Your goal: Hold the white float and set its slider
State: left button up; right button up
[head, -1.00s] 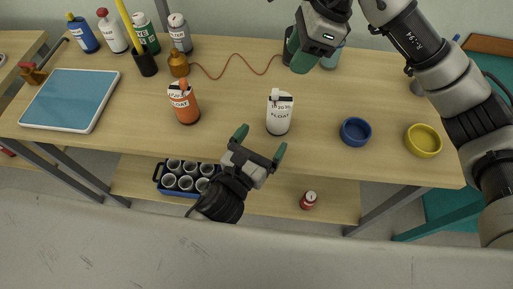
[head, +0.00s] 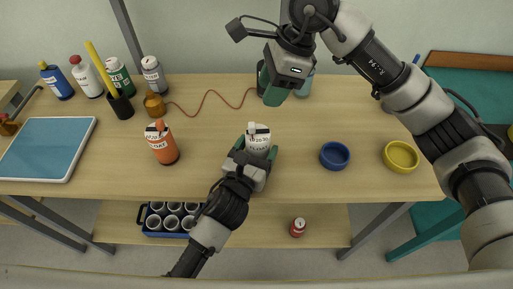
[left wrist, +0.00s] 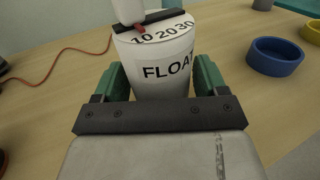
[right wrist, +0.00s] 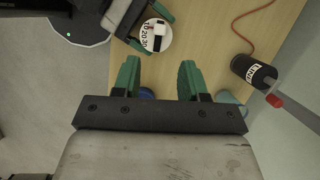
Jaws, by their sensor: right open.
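The white float (head: 259,139) stands upright on the table. In the left wrist view it (left wrist: 165,55) shows a 10-20-30 scale, a dark slider bar (left wrist: 165,17) and a red mark near the 10. My left gripper (head: 254,150) has its green fingers on either side of the float's body, close against it; whether they press on it I cannot tell. My right gripper (head: 273,88) is open and empty, above the table behind the float. The float (right wrist: 157,36) also shows in the right wrist view, beyond the right fingers (right wrist: 159,75).
An orange float (head: 163,146) stands to the left. A blue bowl (head: 335,155) and yellow bowl (head: 401,156) stand to the right. A teal cup (head: 304,86) is beside my right gripper. Bottles and a blue-topped tray (head: 45,150) occupy the left side. A red cord (head: 207,92) lies at the back.

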aim_at(252, 124)
pick_arm(q)
jog(key=c, duration=0.7)
pick_arm(e)
jog(key=a+r+n+h, duration=0.2)
jog(key=a+n+h, duration=0.2)
jog(key=n, duration=1.3)
jog(key=shift+t, duration=0.3)
jog(key=f, duration=1.1)
jog(key=shift+s+d+f, duration=0.1)
jog(key=shift+s+f, duration=0.2)
jog(key=shift+f, duration=0.05)
